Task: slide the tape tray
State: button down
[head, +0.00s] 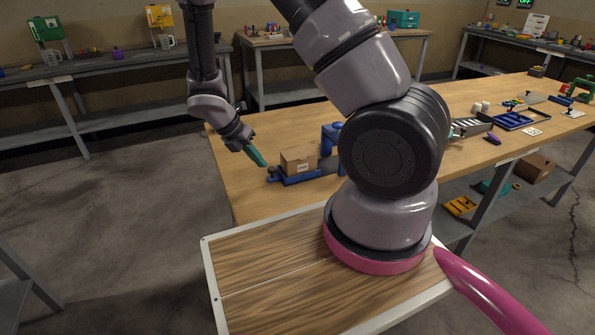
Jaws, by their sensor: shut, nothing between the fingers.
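A long low blue tray or fixture (293,180) lies on the wooden workbench, with a blue upright (330,138) near its right end. It looks like the tape tray, but no tape can be made out. A small brown carton (299,161) with a white label sits on it. My arm hides its right part. My gripper (263,164), with teal fingers, is shut and empty. It points down and right beside the left end of the blue tray, near the dark knob-like part there. I cannot tell whether the fingertips touch it.
The workbench (247,201) has bare wood left of the blue tray. Farther right lie a grey ribbed tray (475,126), a blue compartment tray (520,120) and a purple item (492,138). My arm blocks the middle. Other benches line the walls.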

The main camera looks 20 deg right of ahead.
aim_at(290, 155)
jog(key=shift+f, duration=1.95)
jog(key=shift+d, duration=0.1)
jog(key=shift+d, duration=6.45)
jog(key=shift+a, duration=0.2)
jog(key=shift+a, duration=0.8)
jog(key=shift+r, duration=0.1)
jog(key=shift+r, duration=3.95)
jog(key=shift+r, duration=0.1)
